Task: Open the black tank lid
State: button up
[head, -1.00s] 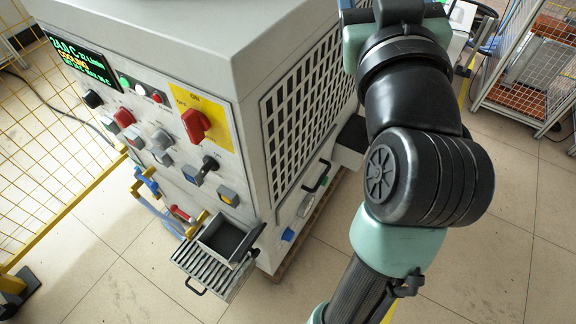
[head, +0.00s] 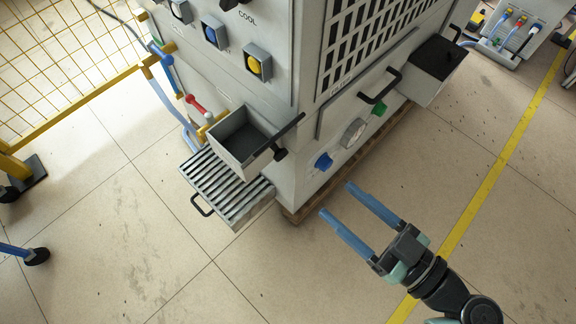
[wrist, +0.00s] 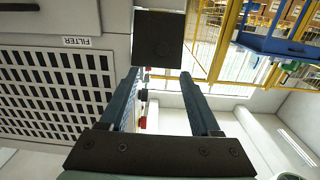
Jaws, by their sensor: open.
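The black tank lid (head: 440,57) lies flat and closed on a grey box on the machine's right side, at the upper right of the head view. A small dark handle shows at its far right corner. My gripper (head: 336,199) is open and empty over the floor beside the machine, below and left of the lid and apart from it. Its two blue fingers point up-left towards the machine's lower edge. In the wrist view the open gripper (wrist: 161,76) has a dark square face (wrist: 158,39) ahead of its fingertips; I cannot tell whether this is the lid.
The grey machine (head: 300,60) stands on a wooden pallet. Its front holds an open grey box (head: 228,152) above a slatted tray (head: 215,185). A black handle (head: 380,88) and blue knob (head: 323,161) stick out from its side. A yellow fence (head: 75,95) stands left.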

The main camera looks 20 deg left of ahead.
aim_at(276, 149)
jog(key=b+x, duration=0.1)
jog(key=x, duration=1.2)
jog(key=shift+b, duration=0.3)
jog(key=shift+s, duration=0.15)
grip_shut()
dwell(0.7)
